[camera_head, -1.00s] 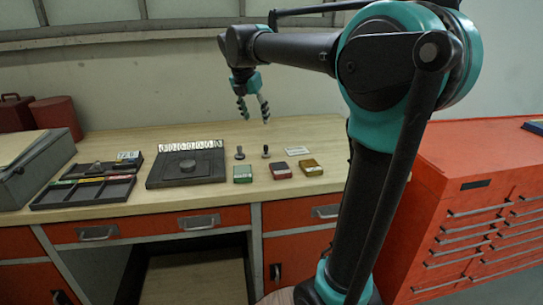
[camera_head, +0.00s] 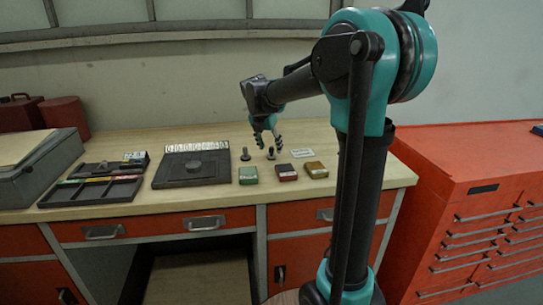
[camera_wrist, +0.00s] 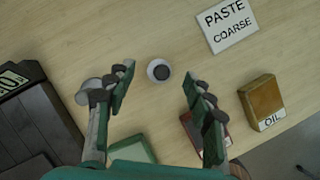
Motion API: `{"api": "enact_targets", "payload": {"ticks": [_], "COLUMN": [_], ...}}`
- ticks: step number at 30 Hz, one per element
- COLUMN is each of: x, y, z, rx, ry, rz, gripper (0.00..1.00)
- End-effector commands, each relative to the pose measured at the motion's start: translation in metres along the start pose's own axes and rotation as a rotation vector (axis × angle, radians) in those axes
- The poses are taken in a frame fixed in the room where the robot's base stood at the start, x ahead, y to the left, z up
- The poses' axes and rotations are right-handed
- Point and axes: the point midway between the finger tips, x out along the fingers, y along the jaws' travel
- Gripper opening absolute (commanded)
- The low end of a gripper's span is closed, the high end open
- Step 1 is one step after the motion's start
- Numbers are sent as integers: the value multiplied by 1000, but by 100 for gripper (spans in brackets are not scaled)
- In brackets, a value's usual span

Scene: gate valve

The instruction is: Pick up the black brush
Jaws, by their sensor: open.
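A small upright dark item (camera_head: 271,153), which looks like the black brush, stands on the workbench below my gripper (camera_head: 268,143). In the wrist view it appears from above as a dark round top (camera_wrist: 162,72) inside a pale ring. It lies between my two fingertips, which are open and apart from it on both sides. A second small grey-dark upright piece (camera_head: 245,154) stands just to its left. In the wrist view a grey round piece (camera_wrist: 85,97) shows beside my left finger, partly hidden by it.
Green (camera_head: 248,175), red (camera_head: 287,172) and yellow-brown (camera_head: 316,169) tins stand in front. A dark plate (camera_head: 170,180) and compartment tray (camera_head: 120,189) are at left. Bench behind is clear.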

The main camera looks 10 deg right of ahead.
Motion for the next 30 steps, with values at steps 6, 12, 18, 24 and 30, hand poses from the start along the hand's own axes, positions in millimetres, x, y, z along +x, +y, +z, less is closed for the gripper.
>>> {"api": "enact_targets", "payload": {"ticks": [6, 12, 18, 24, 30], "x": [29, 34, 33, 33, 33], "y": [-1, -2, -2, -1, -1], "z": [1, 0, 0, 0, 0], "rx": [1, 1, 0, 0, 0], "ry": [0, 0, 0, 0, 0], "rz": [-1, 0, 0, 0, 0], "gripper": [53, 53, 42, 17, 0]}}
